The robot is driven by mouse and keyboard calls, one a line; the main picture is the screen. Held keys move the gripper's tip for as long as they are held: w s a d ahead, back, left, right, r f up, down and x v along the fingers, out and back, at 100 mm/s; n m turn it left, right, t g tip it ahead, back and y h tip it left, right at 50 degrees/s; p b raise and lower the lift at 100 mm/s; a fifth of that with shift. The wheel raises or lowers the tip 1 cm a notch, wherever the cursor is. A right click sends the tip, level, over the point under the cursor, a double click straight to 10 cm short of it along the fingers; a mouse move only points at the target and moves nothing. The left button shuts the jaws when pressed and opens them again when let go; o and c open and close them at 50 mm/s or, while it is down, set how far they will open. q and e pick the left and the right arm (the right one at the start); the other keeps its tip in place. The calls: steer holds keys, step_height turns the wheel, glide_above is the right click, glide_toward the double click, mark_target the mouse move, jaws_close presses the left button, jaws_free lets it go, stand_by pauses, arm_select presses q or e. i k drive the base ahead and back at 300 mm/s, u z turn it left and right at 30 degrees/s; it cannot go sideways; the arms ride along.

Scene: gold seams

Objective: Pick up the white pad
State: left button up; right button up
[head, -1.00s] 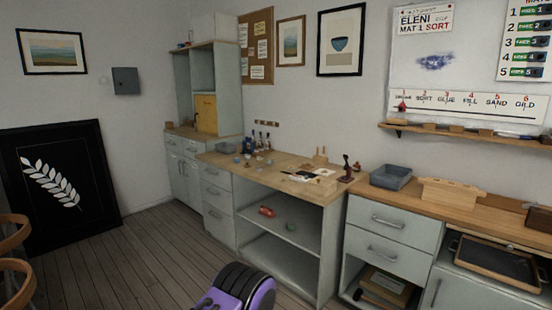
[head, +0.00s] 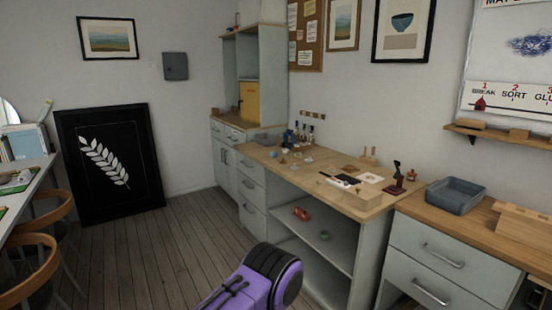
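A small flat white square (head: 371,178) lies on the wooden top of the middle workbench, towards its right end. It looks like the white pad, but it is too small to be certain. A pale wooden block or box (head: 346,185) with something white and dark on top is just left of it. A dark red stand-like tool (head: 397,180) stands to its right.
The middle workbench (head: 262,152) carries small bottles (head: 303,136) and scattered little pieces. A grey tray (head: 455,194) sits on the right counter. Wooden chairs (head: 40,262) and a table stand at the left.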

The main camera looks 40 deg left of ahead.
mark_target(334, 168)
steer(key=u, duration=2.1)
steer(key=i, duration=3.2)
steer(key=u, duration=1.9)
steer(key=i, duration=0.15)
steer(key=z, duration=4.1)
